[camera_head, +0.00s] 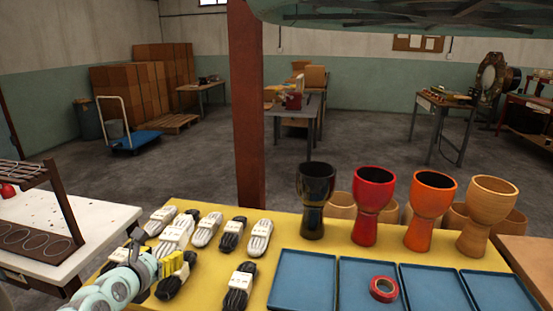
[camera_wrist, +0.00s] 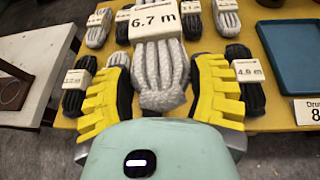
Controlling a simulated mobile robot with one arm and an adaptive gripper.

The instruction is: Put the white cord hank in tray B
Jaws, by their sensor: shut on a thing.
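My gripper (camera_head: 172,263) is low over the left part of the yellow table. In the wrist view its yellow fingers (camera_wrist: 162,88) are closed on the sides of a white cord hank (camera_wrist: 160,66) labelled 6.7 m. In the head view a white hank (camera_head: 176,231) shows just beyond the fingers, and I cannot tell whether it clears the table. Several blue trays stand in a row at the right, including the leftmost tray (camera_head: 303,280). No tray letters are legible, so I cannot tell which is tray B.
Other black and white hanks lie around my gripper, including a white one (camera_head: 260,238) and a black one (camera_head: 239,287). A red tape roll (camera_head: 384,289) sits in the second tray. Black, red (camera_head: 373,205), orange and wooden goblet drums stand behind the trays.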

